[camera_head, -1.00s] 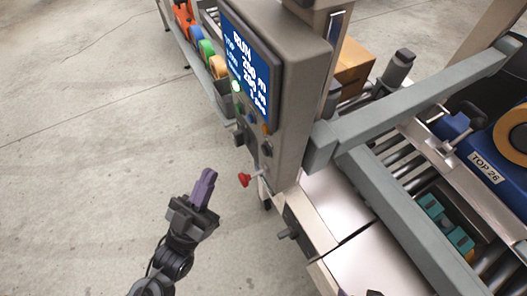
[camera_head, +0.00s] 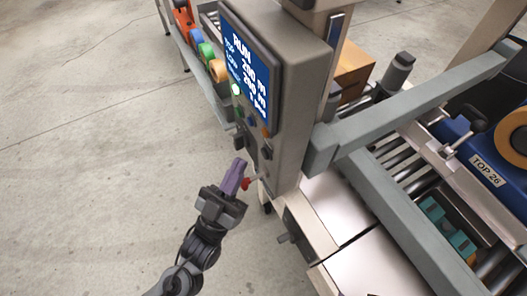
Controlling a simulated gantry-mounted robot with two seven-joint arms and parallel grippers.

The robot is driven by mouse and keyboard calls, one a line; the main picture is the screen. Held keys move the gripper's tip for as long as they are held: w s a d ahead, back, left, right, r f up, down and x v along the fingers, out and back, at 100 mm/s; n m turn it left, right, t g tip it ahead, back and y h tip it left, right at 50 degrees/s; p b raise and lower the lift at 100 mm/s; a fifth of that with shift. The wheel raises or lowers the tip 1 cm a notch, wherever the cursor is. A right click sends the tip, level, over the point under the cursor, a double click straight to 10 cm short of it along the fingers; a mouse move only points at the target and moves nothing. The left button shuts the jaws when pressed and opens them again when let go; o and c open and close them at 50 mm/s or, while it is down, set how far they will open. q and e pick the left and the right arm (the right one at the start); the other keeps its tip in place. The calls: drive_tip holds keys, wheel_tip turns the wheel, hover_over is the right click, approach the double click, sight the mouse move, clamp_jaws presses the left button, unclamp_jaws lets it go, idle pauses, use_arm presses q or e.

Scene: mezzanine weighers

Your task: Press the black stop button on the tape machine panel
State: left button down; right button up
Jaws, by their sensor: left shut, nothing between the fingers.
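The tape machine panel (camera_head: 287,75) is a grey box with a lit blue screen (camera_head: 248,68) reading RUN. Below the screen are a lit green lamp (camera_head: 236,90), a blue button (camera_head: 252,121) and an orange button (camera_head: 266,131). Two dark controls show lower down, one at the left edge (camera_head: 239,142) and one to the right (camera_head: 266,153). I cannot tell which is the black stop button. My left gripper (camera_head: 239,165) is shut and empty, its purple fingers pointing up just below the left dark control, apparently apart from it. My right gripper is not in view.
A red knob (camera_head: 246,184) on a stalk sticks out close beside the left fingers and is partly hidden by them. A grey frame beam (camera_head: 400,108) crosses right of the panel. Orange, blue and green rolls (camera_head: 206,52) stand behind. The floor at left is clear.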

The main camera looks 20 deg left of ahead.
sight(265, 154)
use_arm(q)
drive_tip(key=shift+w+d, duration=0.7)
drive_tip(key=shift+w, duration=0.15)
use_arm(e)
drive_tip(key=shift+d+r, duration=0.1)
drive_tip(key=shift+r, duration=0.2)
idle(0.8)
use_arm(q)
drive_tip(key=shift+w+d+r+p, duration=0.1)
drive_tip(key=shift+w+d+p, duration=0.1)
drive_tip(key=shift+p, duration=0.15)
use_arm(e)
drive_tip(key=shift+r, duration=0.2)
use_arm(q)
drive_tip(key=shift+w+d, duration=0.1)
drive_tip(key=shift+w, duration=0.05)
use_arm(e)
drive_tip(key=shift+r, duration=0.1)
use_arm(q)
drive_tip(key=shift+w, duration=0.1)
idle(0.6)
